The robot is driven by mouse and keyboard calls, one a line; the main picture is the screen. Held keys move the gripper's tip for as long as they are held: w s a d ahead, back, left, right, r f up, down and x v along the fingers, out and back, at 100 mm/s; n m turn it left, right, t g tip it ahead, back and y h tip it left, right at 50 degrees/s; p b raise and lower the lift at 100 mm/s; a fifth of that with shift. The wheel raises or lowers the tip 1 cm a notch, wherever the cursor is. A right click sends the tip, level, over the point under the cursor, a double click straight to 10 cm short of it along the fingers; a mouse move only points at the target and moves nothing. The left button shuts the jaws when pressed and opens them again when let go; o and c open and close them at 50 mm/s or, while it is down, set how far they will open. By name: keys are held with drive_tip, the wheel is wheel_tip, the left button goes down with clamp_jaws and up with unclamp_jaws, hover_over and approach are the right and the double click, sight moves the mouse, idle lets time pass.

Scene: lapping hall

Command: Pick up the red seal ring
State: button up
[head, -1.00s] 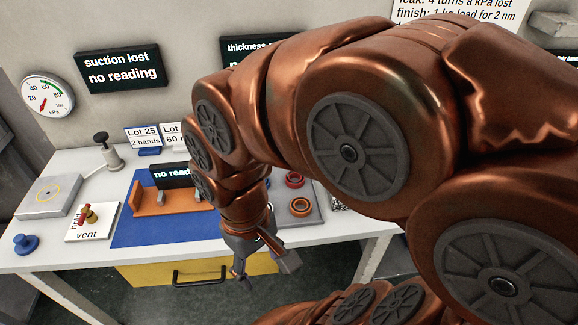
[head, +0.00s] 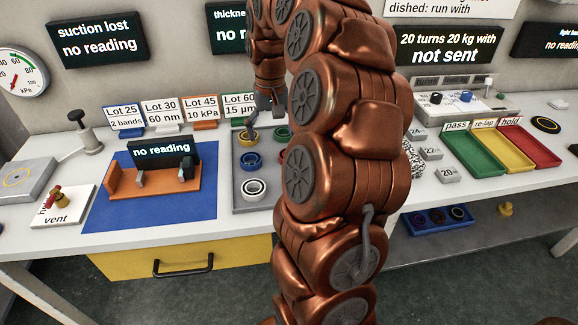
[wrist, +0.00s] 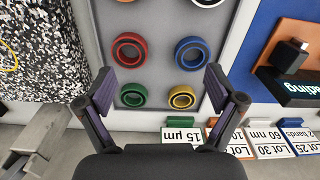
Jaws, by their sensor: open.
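The red seal ring (wrist: 129,50) lies flat on a grey tray (wrist: 158,20) in the wrist view, left of a blue ring (wrist: 192,53). A green ring (wrist: 134,96) and a yellow ring (wrist: 182,97) lie nearer my fingers. My gripper (wrist: 160,88) is open and empty above the tray, its fingertips spread on either side of the green and yellow rings. The red ring is beyond the fingertips in the picture, not between them. In the head view my gripper (head: 262,108) is over the tray's back, and my arm hides much of the tray's right side.
A white ring (head: 254,188) is on the tray's front. Lot cards (head: 201,112) stand behind. An orange fixture (head: 155,180) on a blue mat (head: 130,215) is to the left. Green, yellow and red bins (head: 537,146) stand to the right. A speckled block (wrist: 40,45) shows beside the tray.

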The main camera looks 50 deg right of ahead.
drive_tip(key=shift+m, duration=0.6)
drive_tip(key=shift+d+f, duration=2.55)
drive_tip(key=shift+d, duration=0.1)
drive_tip(key=f, duration=0.3)
drive_tip(key=shift+s+d+f, duration=0.25)
drive_tip(key=shift+s+f, duration=0.05)
drive_tip(key=shift+f, duration=0.1)
drive_tip(key=shift+w+f, duration=0.1)
drive_tip(key=shift+f, duration=0.4)
drive_tip(key=c, duration=1.3)
drive_tip(key=shift+o, duration=0.2)
drive_tip(key=shift+r, duration=0.1)
